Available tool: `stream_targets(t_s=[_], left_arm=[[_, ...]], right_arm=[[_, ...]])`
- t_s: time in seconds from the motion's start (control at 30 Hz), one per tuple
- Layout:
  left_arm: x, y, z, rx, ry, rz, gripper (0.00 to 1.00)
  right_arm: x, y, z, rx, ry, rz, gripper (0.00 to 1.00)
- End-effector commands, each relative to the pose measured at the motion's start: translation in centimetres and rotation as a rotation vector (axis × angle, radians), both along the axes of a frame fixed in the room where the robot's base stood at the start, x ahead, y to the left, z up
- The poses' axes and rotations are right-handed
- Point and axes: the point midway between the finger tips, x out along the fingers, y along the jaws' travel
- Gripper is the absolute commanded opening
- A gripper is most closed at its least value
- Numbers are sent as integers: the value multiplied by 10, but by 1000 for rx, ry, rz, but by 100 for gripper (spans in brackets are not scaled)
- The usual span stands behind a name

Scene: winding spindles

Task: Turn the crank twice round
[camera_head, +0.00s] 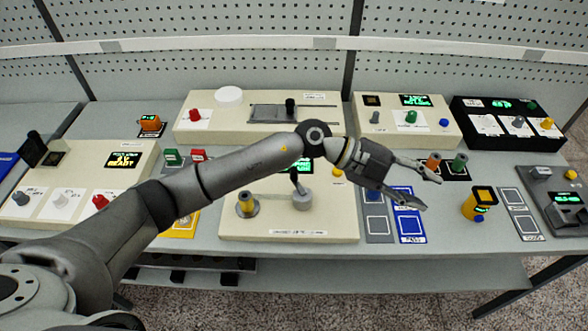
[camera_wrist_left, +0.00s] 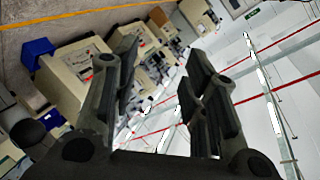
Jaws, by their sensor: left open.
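The crank (camera_head: 301,197) stands on a cream winder box (camera_head: 290,226) in the middle of the table in the head view. It has a grey round hub and a dark upright handle. A yellow-topped spindle (camera_head: 246,204) is to its left on the same box. My left arm passes over the back of this box and hides part of it. My left gripper (camera_head: 431,193) is open and empty, right of the crank and apart from it. In the left wrist view its spread fingers (camera_wrist_left: 163,70) have nothing between them. My right gripper is not in view.
Around the winder box are blue and grey pads (camera_head: 411,223), a yellow-and-black device (camera_head: 480,204), and orange and green pegs (camera_head: 458,162). A cream box with a slider (camera_head: 240,127) stands behind. A box with knobs (camera_head: 128,160) is at left.

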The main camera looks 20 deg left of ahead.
Motion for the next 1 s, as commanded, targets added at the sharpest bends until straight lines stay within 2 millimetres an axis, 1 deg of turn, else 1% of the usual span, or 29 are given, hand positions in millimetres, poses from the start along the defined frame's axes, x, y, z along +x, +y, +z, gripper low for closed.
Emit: stream_targets(t_s=[0.03,0.07,0.1,0.17,0.2,0.27,0.3,0.4,0.5,0.6,0.67,0.73,0.87,1.0], left_arm=[[9,17,-16,140,-4,-26,41],[14,29,-26,225,1,-38,41],[21,47,-39,339,13,-45,41],[33,81,-54,515,35,-37,41],[43,105,-60,629,50,-19,41],[56,144,-65,790,79,20,41],[65,169,-65,886,100,54,41],[80,222,-59,1077,146,140,41],[87,258,-50,1198,182,209,41],[90,274,-46,1253,200,243,41],[90,278,-48,1265,206,249,41],[90,278,-54,1266,208,249,41],[89,277,-74,1264,208,245,41],[89,277,-101,1262,208,245,41]], right_arm=[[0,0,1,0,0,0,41],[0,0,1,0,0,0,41],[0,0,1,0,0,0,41],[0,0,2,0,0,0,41],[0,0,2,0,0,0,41],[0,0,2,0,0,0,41],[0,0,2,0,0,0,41],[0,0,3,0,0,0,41],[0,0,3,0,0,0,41],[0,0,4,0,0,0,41],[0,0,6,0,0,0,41],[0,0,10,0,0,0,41],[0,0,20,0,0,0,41],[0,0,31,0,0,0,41]])
